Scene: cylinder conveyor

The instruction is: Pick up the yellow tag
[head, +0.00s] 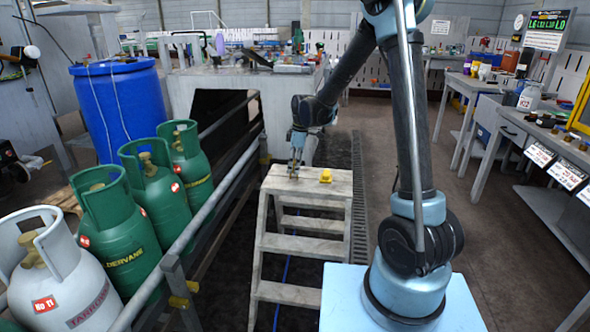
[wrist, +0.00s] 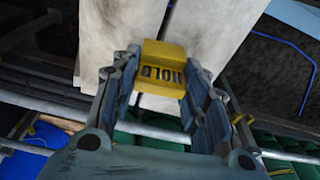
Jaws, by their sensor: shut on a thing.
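In the wrist view the yellow tag (wrist: 162,72), with the dark word HOLD on it, sits between the two fingers of my gripper (wrist: 163,80). The fingers are shut on it. In the head view my gripper (head: 294,172) points down at the left part of the top of the grey step stool (head: 310,187). A small yellow piece (head: 326,176) shows on the top step, to the right of my gripper and apart from it. I cannot tell how it relates to the tag between my fingers.
A metal railing (head: 215,203) runs left of the stool. Beyond it stand green gas cylinders (head: 120,243), a grey cylinder (head: 60,280) and a blue drum (head: 120,110). A workbench (head: 520,125) stands at the right. The floor between stool and bench is mostly clear.

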